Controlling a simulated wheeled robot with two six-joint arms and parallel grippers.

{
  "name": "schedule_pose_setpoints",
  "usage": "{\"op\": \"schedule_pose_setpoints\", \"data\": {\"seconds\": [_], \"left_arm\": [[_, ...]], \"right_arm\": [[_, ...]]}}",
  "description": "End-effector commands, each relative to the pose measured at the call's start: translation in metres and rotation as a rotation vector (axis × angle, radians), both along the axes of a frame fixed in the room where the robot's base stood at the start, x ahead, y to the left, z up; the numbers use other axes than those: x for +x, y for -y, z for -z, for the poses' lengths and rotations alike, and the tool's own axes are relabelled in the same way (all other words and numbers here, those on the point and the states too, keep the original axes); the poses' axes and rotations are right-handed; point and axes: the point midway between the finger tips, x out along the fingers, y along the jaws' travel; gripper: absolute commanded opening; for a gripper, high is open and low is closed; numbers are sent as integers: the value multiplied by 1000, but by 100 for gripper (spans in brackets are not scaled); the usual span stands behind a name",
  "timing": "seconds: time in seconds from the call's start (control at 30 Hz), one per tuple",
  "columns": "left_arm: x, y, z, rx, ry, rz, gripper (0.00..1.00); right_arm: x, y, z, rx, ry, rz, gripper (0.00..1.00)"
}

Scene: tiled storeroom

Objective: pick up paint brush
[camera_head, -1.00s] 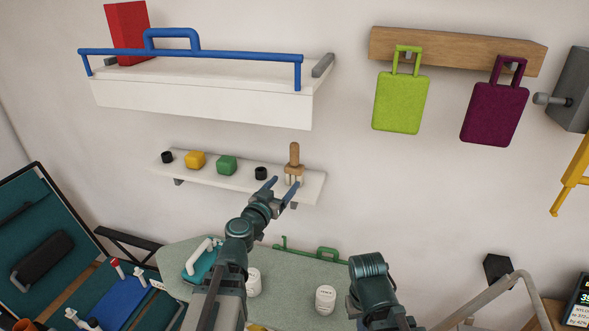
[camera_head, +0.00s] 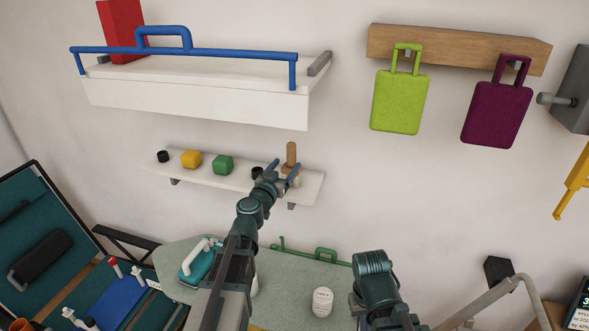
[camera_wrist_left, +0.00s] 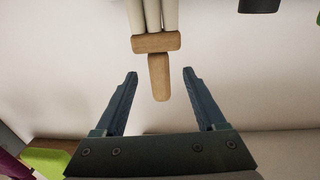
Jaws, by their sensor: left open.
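The paint brush (camera_head: 291,154) stands on the small white wall shelf (camera_head: 230,178), its wooden handle pointing up. My left gripper (camera_head: 285,168) is in front of it and hides its lower part in the head view. In the left wrist view the brush (camera_wrist_left: 156,43) shows pale bristles and a tan handle (camera_wrist_left: 160,80). The handle's end lies between the two open fingers there, with a gap on each side. The fingers are apart and hold nothing. My right arm shows at the lower middle of the head view, but its gripper is out of view.
On the same shelf, left of the brush, are a black cup (camera_head: 163,156), a yellow block (camera_head: 191,159), a green block (camera_head: 223,164) and another black cup (camera_head: 257,172). A larger shelf (camera_head: 200,105) with a blue rail hangs above. A grey-green table (camera_head: 295,278) lies below.

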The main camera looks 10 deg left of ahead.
Motion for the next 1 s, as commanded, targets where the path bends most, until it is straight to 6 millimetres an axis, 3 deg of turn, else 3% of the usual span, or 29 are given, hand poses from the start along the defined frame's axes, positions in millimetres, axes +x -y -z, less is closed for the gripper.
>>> {"op": "schedule_pose_setpoints", "data": {"seconds": [0.17,0.53,0.77,1.0], "left_arm": [[3,0,1,0,0,0,72],[39,-2,4,0,0,-8,72],[39,-1,4,0,1,-9,72],[39,-1,4,0,1,-8,31]], "right_arm": [[0,0,1,0,0,0,0],[0,0,4,0,0,-1,0],[0,0,4,0,0,-1,0],[0,0,4,0,0,-1,0]]}}
